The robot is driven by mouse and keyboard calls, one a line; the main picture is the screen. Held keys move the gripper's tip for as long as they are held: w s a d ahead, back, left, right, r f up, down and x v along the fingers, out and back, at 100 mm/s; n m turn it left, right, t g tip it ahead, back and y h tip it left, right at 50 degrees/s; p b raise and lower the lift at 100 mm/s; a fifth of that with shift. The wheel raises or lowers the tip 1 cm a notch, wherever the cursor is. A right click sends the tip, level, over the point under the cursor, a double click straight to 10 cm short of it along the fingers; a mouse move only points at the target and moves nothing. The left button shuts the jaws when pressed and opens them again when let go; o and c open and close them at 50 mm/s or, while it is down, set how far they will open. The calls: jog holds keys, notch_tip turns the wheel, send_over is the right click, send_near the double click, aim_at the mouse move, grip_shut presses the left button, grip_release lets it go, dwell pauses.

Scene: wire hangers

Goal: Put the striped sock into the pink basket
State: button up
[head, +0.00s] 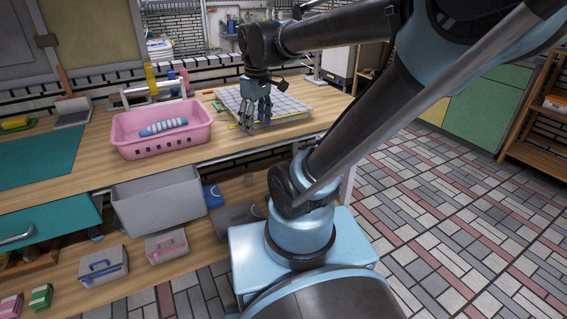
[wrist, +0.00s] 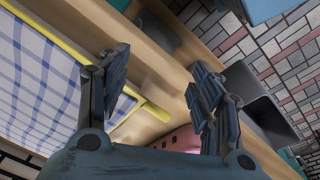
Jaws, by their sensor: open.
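The pink basket (head: 165,146) stands on the wooden workbench, left of my gripper in the head view. A rolled blue-and-white striped sock (head: 163,127) lies inside it, and nothing holds it. My gripper (head: 257,122) is open and empty, above the bench to the right of the basket, by a checked cloth. In the wrist view, my gripper's fingers (wrist: 158,98) are spread wide with nothing between them. Part of the pink basket (wrist: 181,139) shows near the bottom there, and the sock is not visible in that view.
The checked cloth (head: 285,103) lies flat on the bench beside my gripper; it also shows in the wrist view (wrist: 40,75). A teal mat (head: 38,158) lies left of the basket. A grey bin (head: 160,203) sits below the bench edge. The tiled floor at right is clear.

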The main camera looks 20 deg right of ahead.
jog(key=s+d+f+m, duration=0.6)
jog(key=s+f+m, duration=0.2)
jog(key=f, duration=0.3)
jog(key=shift+s+d+t, duration=0.3)
jog(key=shift+s+d, duration=0.05)
jog(key=shift+s, duration=0.15)
jog(key=shift+w+f, duration=0.15)
jog(key=shift+w, duration=0.3)
dwell(0.8)
